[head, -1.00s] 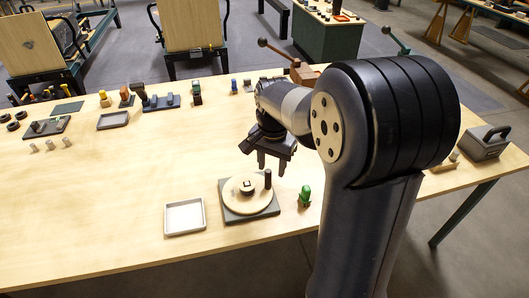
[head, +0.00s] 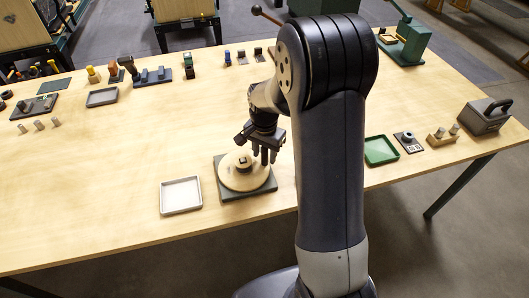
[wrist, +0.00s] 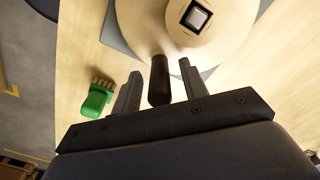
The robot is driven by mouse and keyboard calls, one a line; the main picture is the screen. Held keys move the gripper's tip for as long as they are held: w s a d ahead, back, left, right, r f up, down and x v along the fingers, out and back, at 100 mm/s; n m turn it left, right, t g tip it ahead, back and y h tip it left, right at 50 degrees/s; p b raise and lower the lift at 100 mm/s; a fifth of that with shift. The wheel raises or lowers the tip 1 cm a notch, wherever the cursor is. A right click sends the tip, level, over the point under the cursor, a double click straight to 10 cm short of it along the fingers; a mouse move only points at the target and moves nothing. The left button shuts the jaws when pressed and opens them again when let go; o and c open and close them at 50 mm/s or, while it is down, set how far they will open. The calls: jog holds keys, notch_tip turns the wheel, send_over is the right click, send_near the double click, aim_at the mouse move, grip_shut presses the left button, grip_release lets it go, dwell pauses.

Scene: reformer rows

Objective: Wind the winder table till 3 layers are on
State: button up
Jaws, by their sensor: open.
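The winder table is a round pale wooden disc (head: 234,180) on a dark grey square base (head: 262,189), near the front of the bench. A raised round hub with a dark square piece sits at its middle, seen in the wrist view (wrist: 196,17). A dark upright crank peg (wrist: 158,82) stands near the disc's edge. My gripper (wrist: 160,70) is open, with one finger on each side of the peg; I cannot tell whether either touches it. In the head view my gripper (head: 268,160) is over the disc's right edge. No wound layers can be made out.
A green object with a brown ribbed end (wrist: 97,98) lies beside the base. A white tray (head: 181,209) is left of the winder, a green tray (head: 381,162) right of my arm. Small tools line the bench's back.

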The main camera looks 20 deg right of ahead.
jog(key=shift+f, duration=0.15)
jog(key=shift+c, duration=0.3)
grip_shut()
